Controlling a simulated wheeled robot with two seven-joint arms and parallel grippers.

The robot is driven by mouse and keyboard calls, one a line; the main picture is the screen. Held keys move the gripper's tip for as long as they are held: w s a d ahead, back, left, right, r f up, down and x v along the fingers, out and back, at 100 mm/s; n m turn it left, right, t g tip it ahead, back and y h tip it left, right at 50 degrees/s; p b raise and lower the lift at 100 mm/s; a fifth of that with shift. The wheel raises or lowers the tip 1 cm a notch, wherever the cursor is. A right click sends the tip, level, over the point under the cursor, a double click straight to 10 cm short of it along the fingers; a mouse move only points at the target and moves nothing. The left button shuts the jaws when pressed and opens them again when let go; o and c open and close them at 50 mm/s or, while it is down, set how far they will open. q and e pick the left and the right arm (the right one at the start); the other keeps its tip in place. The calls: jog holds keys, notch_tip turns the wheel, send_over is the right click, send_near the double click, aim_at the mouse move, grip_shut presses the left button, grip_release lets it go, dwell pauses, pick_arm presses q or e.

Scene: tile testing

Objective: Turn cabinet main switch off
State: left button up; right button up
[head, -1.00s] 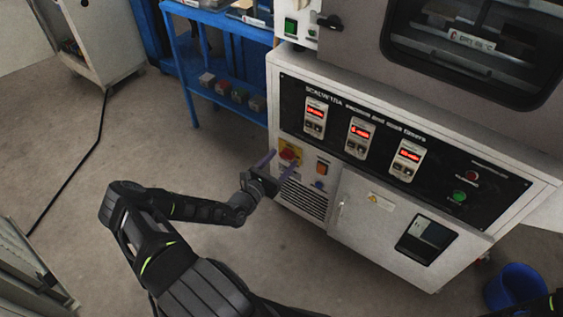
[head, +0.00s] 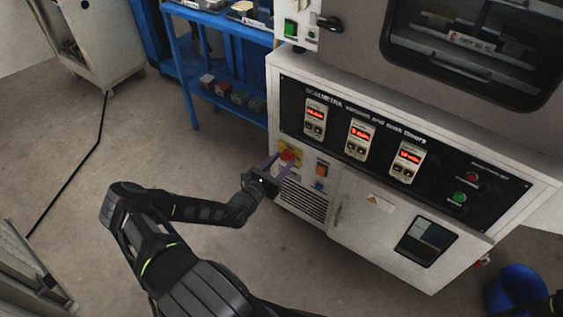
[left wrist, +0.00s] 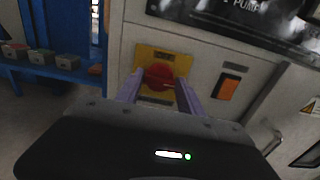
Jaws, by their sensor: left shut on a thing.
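The main switch is a red knob (left wrist: 159,76) on a yellow plate (left wrist: 180,60), on the front of the white cabinet (head: 390,255). In the head view the red knob (head: 288,155) is at the cabinet's left, below the black panel. My left gripper (head: 276,163) reaches it from the front left. In the left wrist view its two purple fingers (left wrist: 160,88) stand on either side of the knob and are shut on it. The fingers hide part of the knob's lower edge. My right gripper does not show.
An orange rocker switch (left wrist: 228,89) sits right of the knob, with a vent grille (head: 304,198) below. The black panel (head: 330,130) holds several lit displays. A blue shelf (head: 226,98) stands at left, and a blue bucket (head: 517,285) at lower right. The floor at left is mostly clear.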

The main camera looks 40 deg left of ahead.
pick_arm(q)
jog(key=shift+c, duration=0.6)
jog(key=shift+n, duration=0.4)
jog(key=shift+r+n+p, duration=0.1)
jog(key=shift+n+p, duration=0.7)
jog(key=shift+n, duration=0.4)
jog(key=n+p, duration=0.1)
jog(key=n, duration=0.3)
jog(key=shift+a, duration=0.1)
jog(key=n, duration=0.6)
jog(key=shift+a+f, duration=0.1)
jog(key=shift+f, duration=0.15)
jog(key=n, duration=0.4)
jog(key=shift+f+n+b, duration=0.1)
jog(key=shift+n+b, duration=0.2)
jog(key=shift+n, duration=0.1)
jog(key=o, duration=1.4)
